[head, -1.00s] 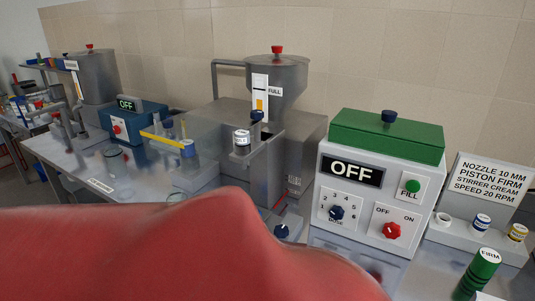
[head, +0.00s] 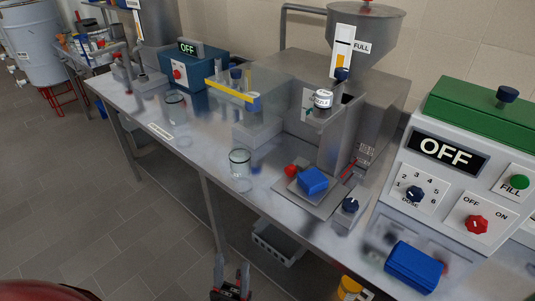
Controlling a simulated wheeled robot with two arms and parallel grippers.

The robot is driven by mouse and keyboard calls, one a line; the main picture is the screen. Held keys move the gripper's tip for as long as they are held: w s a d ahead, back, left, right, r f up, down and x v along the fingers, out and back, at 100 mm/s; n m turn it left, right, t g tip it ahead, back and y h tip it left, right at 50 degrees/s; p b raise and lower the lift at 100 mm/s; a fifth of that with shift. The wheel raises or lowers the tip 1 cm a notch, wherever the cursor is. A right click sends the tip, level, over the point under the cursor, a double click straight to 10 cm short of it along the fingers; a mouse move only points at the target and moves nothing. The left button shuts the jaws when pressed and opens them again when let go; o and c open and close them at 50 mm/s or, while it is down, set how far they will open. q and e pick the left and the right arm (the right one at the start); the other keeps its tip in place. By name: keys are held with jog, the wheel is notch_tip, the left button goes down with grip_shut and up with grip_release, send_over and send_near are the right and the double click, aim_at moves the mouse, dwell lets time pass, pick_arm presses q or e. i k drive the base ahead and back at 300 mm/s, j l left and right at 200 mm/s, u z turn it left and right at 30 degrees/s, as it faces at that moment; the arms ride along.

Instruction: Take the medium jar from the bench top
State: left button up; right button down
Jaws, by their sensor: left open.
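On the metal bench top (head: 208,158) stand two clear glass jars. One jar (head: 240,164) is upright near the front edge, at the middle of the view. The other jar (head: 175,109) stands farther back to the left, behind a label on the bench edge. I cannot tell by size which is the medium one. My left gripper (head: 232,271) is at the bottom of the view, below and in front of the bench edge. Its fingers point up in the picture, open and empty, apart from both jars. My right gripper is not in view.
A filling machine with a hopper (head: 366,28) stands behind the nearer jar, with a blue block (head: 313,181) on its plate. A control box reading OFF (head: 446,152) stands right. A grey crate (head: 278,242) is under the bench.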

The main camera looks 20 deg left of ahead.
aim_at(240, 158)
jog(key=u, duration=0.7)
